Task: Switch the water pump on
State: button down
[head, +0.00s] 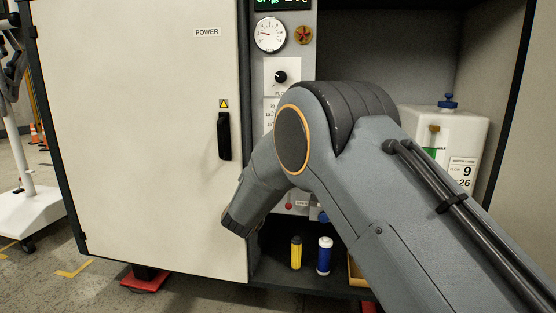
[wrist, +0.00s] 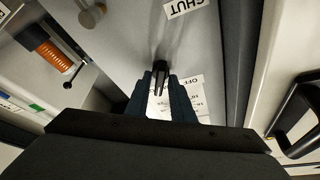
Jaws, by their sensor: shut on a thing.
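In the wrist view, the two dark fingers of my gripper (wrist: 160,82) are closed around a small dark lever (wrist: 161,68) on a grey panel (wrist: 125,40). The lever looks like a switch handle. A SHUT label (wrist: 184,6) is at the top edge. In the head view my arm covers this part of the panel and the fingers are hidden. I cannot make out the water pump itself.
A cabinet door marked POWER (head: 130,130) with a black handle (head: 223,136) stands at left. A gauge (head: 269,35) and flow knob (head: 280,77) are on the panel. A white jug (head: 468,130) stands right. Yellow (head: 296,253) and blue (head: 324,256) cylinders stand below.

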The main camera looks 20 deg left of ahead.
jog(key=c, duration=1.8)
grip_release()
jog(key=p+v, duration=0.2)
jog(key=v, duration=0.5)
jog(key=shift+s, duration=0.35)
